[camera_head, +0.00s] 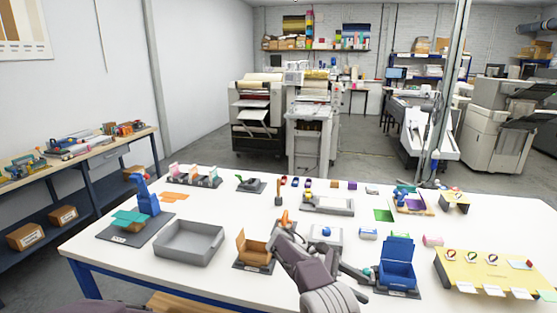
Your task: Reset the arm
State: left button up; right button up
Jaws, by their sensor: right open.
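My right gripper (322,256) is in the head view at the lower middle, above the front part of the white table (215,285). It is open, and I see nothing held in it. The arm comes up from the bottom edge and hides part of the table front. An open brown box (254,249) stands just left of the gripper, and an open blue box (397,268) stands to its right. My left gripper is not in view.
A grey tray (190,243) and a blue stand with a green plate (143,200) are at the left. A yellow board (490,270) lies at the right. Several small items line the table's back. A side bench (80,150) is along the left wall.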

jog(key=s+d+r+m+y, duration=0.1)
jog(key=s+d+r+y, duration=0.15)
jog(key=d+r, duration=0.4)
jog(key=s+m+y, duration=0.2)
jog(key=s+y, duration=0.1)
jog(key=s, duration=0.4)
jog(key=s+a+f+m+t+y, duration=0.2)
jog(key=s+a+f+m+y, duration=0.1)
jog(key=s+a+f+m, duration=0.2)
jog(key=s+a+f+m+t+y, duration=0.2)
jog(key=s+a+f+m+y, duration=0.2)
jog(key=f, duration=0.5)
jog(key=shift+s+a+m+t, duration=0.3)
jog(key=shift+s+a+m, duration=0.35)
jog(key=shift+s+m, duration=0.45)
